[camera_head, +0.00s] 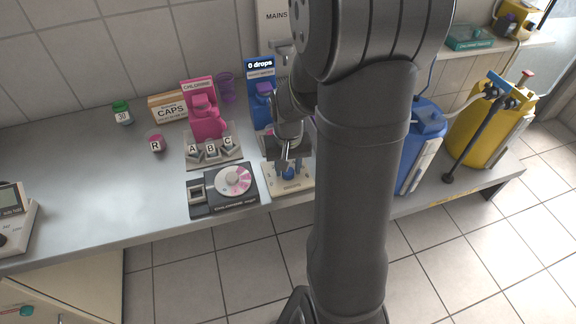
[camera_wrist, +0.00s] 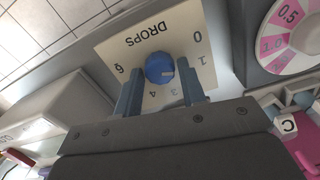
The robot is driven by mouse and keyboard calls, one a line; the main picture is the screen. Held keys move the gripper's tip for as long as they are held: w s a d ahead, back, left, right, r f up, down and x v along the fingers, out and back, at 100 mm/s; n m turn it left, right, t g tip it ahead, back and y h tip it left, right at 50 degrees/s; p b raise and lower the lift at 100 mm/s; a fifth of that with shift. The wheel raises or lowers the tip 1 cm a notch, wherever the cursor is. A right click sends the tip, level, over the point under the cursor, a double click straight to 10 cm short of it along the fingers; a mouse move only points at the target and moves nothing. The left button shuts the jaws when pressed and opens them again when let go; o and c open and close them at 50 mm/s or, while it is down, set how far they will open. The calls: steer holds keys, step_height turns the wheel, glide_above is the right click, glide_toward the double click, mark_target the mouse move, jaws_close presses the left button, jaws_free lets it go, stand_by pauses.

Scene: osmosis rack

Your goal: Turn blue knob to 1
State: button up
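The blue knob (camera_head: 288,173) is on a pale panel (camera_head: 299,184) at the front of the blue dispenser's base. My gripper (camera_wrist: 161,91) is open, with one finger on each side of the knob. Contact cannot be told. My gripper (camera_head: 287,152) is above the panel in the head view.
A pink-and-white dial (camera_head: 234,180) on a dark unit is just left of the panel. A pink CHLORINE dispenser (camera_head: 207,119) and labelled A, B, C pieces (camera_head: 212,153) are behind it. Blue (camera_head: 421,150) and yellow (camera_head: 480,128) containers stand right. The left counter is mostly clear.

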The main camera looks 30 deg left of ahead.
steer(key=shift+o, duration=1.1)
step_height(320, 180, up, 18)
steer(key=shift+f, duration=0.25)
step_height(320, 180, down, 18)
steer(key=shift+r, duration=0.2)
stand_by(0.4)
